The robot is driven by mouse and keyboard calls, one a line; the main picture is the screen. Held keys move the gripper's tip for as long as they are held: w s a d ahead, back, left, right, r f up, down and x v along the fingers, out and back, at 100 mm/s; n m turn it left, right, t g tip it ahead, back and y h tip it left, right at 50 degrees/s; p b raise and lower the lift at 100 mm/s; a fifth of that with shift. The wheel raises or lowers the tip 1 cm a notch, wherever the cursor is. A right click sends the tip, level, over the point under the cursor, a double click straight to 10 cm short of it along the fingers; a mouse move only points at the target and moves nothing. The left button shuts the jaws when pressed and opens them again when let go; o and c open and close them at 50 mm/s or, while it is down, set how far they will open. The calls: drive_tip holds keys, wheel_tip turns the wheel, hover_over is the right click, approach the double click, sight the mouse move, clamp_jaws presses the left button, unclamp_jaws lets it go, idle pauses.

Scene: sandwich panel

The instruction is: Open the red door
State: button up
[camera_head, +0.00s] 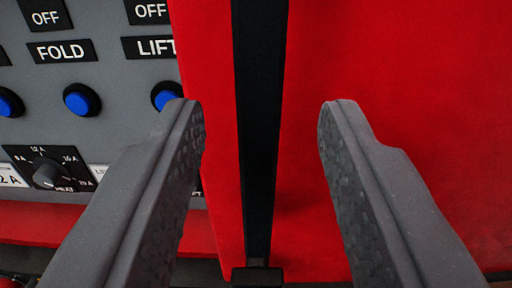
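The red door (400,80) fills the middle and right of the view. A long black vertical bar, its handle (258,120), runs down the door from the top edge to a dark foot near the bottom. My gripper (261,112) is open, with one grey finger to the left of the bar and one to the right. The bar shows between the fingers, with a gap on both sides. I cannot tell how far the fingertips are from the door in depth.
A grey control panel (105,110) stands to the left of the door. It has several blue buttons (82,100), black labels reading OFF, FOLD and LIFT, and a rotary knob (47,175). A red ledge (30,222) runs below the panel.

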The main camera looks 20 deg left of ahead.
drive_tip(key=shift+b+v, duration=0.7)
drive_tip(key=shift+v, duration=1.35)
drive_tip(key=shift+f, duration=0.1)
drive_tip(key=s+a+m+g+h+b, duration=0.1)
drive_tip(key=s+a+m+b, duration=0.15)
drive_tip(key=a, duration=0.85)
drive_tip(key=s+a+m+g+b, duration=0.1)
drive_tip(key=s+a+b, duration=0.3)
drive_tip(key=a, duration=0.6)
drive_tip(key=s+a+f+h+b, duration=0.2)
drive_tip(key=s+a+f+h, duration=0.1)
drive_tip(key=s, duration=0.4)
drive_tip(key=s+a+f+m+h+b, duration=0.1)
drive_tip(key=s+a+f+h+b, duration=0.2)
drive_tip(key=s, duration=0.5)
drive_tip(key=shift+s+a+f+t, duration=0.25)
drive_tip(key=shift+f+t, duration=0.15)
drive_tip(key=shift+f, duration=0.1)
drive_tip(key=shift+c, duration=0.3)
